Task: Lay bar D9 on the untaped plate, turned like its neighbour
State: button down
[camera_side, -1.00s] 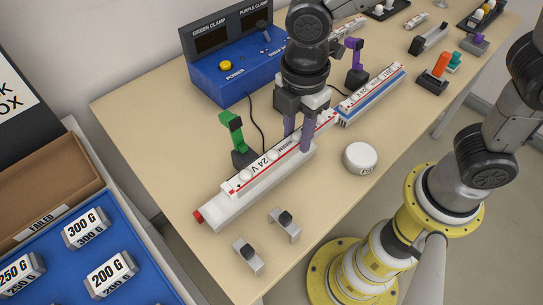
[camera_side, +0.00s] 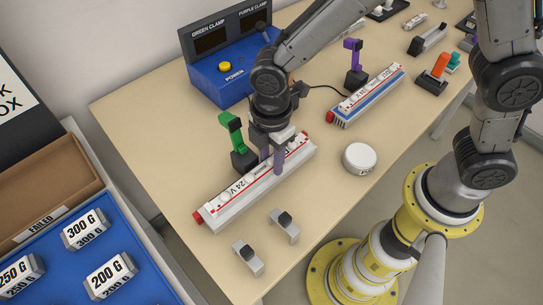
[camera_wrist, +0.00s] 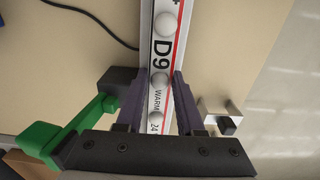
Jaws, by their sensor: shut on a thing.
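Bar D9 (camera_side: 235,187) is a white strip with red edge lines, round domes and print reading D9, WARM and 24 V. It lies lengthwise along the untaped pale plate (camera_side: 262,193), which has a red end at lower left. I cannot tell whether it bears fully on the plate. My gripper (camera_side: 272,163) is shut on the bar, a finger on each long side; the wrist view shows D9 (camera_wrist: 162,60) between the fingers (camera_wrist: 160,78). The neighbour bar (camera_side: 370,90) lies on the blue-taped plate (camera_side: 366,104) at upper right; its small print is unclear.
A green clamp (camera_side: 232,132) stands close behind the plate, a purple clamp (camera_side: 355,58) behind the neighbour. A white round puck (camera_side: 360,158) and two small metal blocks (camera_side: 285,225) stand in front. A blue control box (camera_side: 230,75) is behind.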

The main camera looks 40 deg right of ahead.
aim_at(272, 159)
jog(key=c, duration=0.8)
grip_release()
jog(key=shift+f, duration=0.15)
jog(key=shift+d+r, duration=0.1)
jog(key=shift+r, duration=6.2)
